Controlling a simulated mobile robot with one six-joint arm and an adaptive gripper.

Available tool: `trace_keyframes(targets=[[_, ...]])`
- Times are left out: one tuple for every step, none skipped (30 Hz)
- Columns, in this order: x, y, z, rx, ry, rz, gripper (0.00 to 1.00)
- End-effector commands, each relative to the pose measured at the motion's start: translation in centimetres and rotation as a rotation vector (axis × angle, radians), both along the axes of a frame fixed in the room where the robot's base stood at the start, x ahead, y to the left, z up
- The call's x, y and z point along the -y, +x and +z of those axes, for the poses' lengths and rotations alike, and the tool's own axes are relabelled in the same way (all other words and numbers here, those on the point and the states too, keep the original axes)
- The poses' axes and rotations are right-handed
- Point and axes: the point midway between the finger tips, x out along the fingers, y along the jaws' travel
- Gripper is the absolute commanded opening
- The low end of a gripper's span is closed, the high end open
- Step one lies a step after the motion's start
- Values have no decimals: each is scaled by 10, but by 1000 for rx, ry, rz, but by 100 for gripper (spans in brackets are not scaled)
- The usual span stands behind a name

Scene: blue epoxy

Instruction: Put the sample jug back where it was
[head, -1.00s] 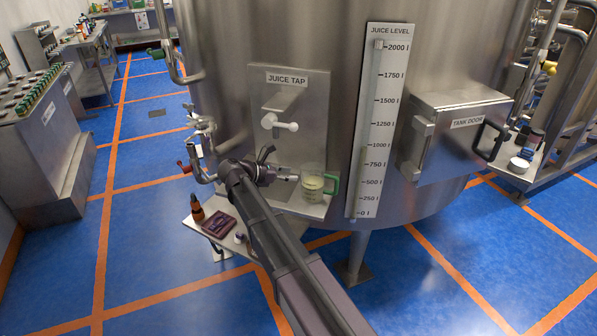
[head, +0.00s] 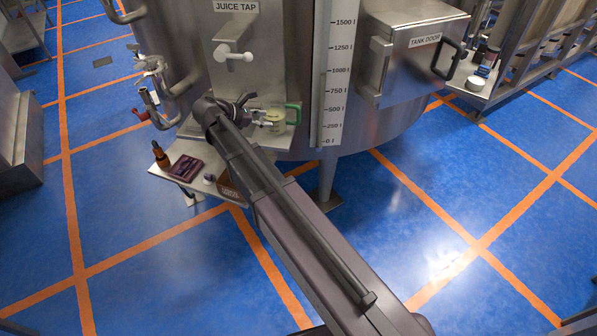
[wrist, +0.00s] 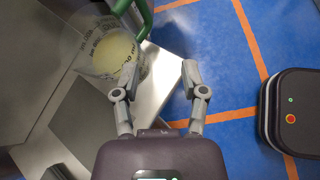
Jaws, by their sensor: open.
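The sample jug (head: 274,120) is clear, with pale yellow liquid and a green handle (head: 293,112). It stands on the small steel ledge under the juice tap (head: 234,54). My gripper (head: 261,117) is just left of the jug in the head view, close to it. In the wrist view the jug (wrist: 108,52) is at upper left, seen from above, with its handle at the top. There my gripper (wrist: 163,75) is open and its left fingertip overlaps the jug's edge in the picture. Nothing shows between the fingers; whether they touch the jug I cannot tell.
A steel side shelf (head: 165,172) below the ledge holds a brown bottle (head: 160,155), a dark purple tray-like item (head: 186,167) and a small round item (head: 209,179). The level scale (head: 334,80) and tank door (head: 410,55) are to the right.

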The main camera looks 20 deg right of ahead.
Motion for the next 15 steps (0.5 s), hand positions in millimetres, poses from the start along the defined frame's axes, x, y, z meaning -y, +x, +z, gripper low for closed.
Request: trace_keyframes(targets=[[14,-15,-8,34,59,-48,56],[20,-21,-13,57,99,-81,56],[28,-30,-19,91,154,-129,56],[34,-37,-25,117,198,-168,56],[39,-44,-30,142,240,-208,56],[46,-54,-37,177,296,-265,56],[51,-61,-41,203,338,-310,56],[55,-69,-46,227,379,-355,56],[60,-78,-52,260,433,-417,56],[63,-86,-56,284,471,-466,56],[66,-93,-60,308,509,-515,56],[70,-103,-65,339,559,-583,56],[72,-110,-68,362,595,-635,56],[74,-117,-72,383,631,-688,56],[76,-127,-76,411,677,-761,56]])
